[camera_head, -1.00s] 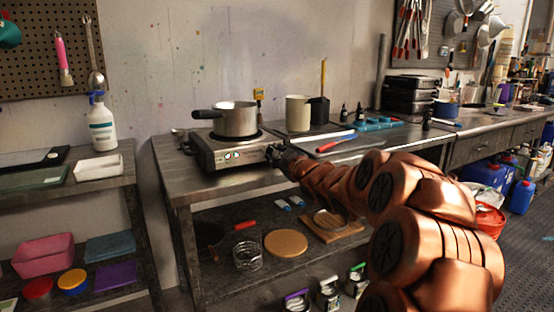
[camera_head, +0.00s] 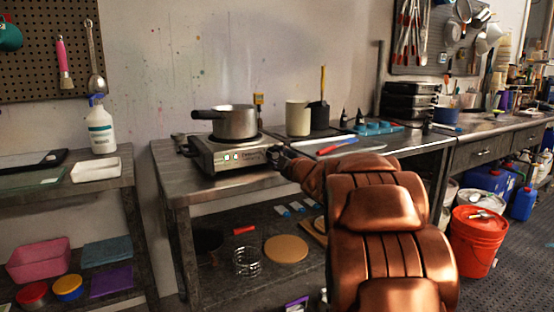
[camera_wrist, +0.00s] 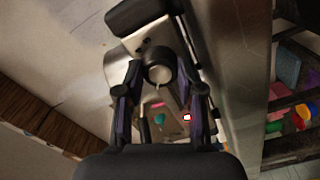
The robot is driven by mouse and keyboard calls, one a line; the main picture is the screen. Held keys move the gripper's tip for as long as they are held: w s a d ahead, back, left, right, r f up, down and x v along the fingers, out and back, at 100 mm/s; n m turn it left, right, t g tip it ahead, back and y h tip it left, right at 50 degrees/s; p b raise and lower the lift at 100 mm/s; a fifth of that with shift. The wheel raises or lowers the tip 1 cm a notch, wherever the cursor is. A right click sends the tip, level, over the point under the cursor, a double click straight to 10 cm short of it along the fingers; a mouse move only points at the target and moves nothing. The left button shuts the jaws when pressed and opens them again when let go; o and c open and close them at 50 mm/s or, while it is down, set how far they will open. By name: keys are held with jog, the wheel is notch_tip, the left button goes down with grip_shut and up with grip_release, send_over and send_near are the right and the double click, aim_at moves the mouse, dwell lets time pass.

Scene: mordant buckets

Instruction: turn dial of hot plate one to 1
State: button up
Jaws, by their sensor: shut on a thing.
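The hot plate (camera_head: 226,160) is a silver box with a dark top and small lit indicators on its front, on the steel table. A metal pot with a dark handle (camera_head: 234,122) sits on it. My gripper (camera_head: 274,155) is at the right end of the hot plate's front. In the wrist view, my gripper (camera_wrist: 159,72) has its two fingers closed around the round dial (camera_wrist: 160,75). The dial is dark-rimmed with a grey face. My gripper hides the dial in the head view, and I cannot read its setting.
A cream cup (camera_head: 298,118) and a dark container (camera_head: 318,116) stand behind. A red-handled tool (camera_head: 337,147) lies to the right. A spray bottle (camera_head: 100,126) stands on the left table. An orange bucket (camera_head: 476,240) stands on the floor at right.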

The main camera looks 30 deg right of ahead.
dwell(0.3)
jog(key=o, duration=1.1)
jog(key=shift+o, duration=0.2)
jog(key=s, duration=0.8)
jog(key=shift+a, duration=0.35)
